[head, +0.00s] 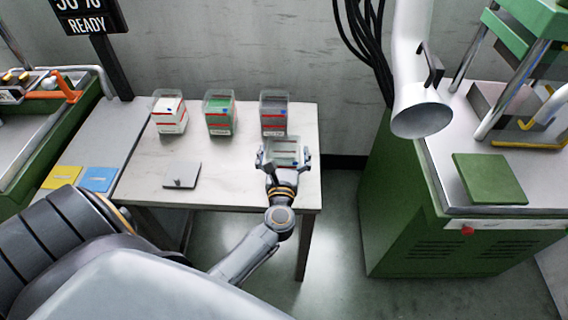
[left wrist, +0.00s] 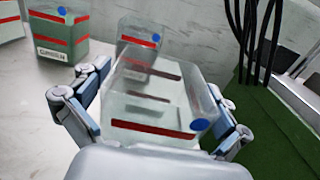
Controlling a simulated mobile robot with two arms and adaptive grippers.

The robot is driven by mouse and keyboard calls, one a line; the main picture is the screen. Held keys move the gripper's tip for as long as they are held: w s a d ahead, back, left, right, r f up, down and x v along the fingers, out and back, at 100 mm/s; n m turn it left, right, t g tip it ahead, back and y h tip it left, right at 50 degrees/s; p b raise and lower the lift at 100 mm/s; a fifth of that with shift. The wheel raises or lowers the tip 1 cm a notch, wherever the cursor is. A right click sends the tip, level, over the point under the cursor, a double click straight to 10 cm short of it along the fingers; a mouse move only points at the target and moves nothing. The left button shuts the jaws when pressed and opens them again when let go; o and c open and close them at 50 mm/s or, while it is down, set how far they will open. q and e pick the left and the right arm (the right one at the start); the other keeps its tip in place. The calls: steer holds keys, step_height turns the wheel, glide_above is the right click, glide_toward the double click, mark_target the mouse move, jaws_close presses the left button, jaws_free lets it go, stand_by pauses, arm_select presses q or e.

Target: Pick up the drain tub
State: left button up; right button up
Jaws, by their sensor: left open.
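The clear, empty-looking tub (head: 284,147) stands at the right end of the white table; I take it for the drain tub. In the left wrist view the clear tub (left wrist: 150,108) shows a red stripe and a blue dot on its near wall. My left gripper (head: 283,157) is open, with one finger on each side of this tub. In the left wrist view the fingers lie along its left and right walls; I cannot tell whether they touch. My right gripper is not in view.
Behind stand a white-filled tub (head: 170,115), a green-filled tub (head: 219,115) and a grey-filled tub (head: 273,115), the grey one close behind the clear tub. A grey plate (head: 181,175) lies on the table (head: 235,185). A green press cabinet (head: 405,205) stands right, past a floor gap.

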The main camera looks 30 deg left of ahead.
arm_select(q)
steer(key=c, duration=1.3)
steer(key=shift+r, duration=0.1)
steer(key=shift+c, duration=0.2)
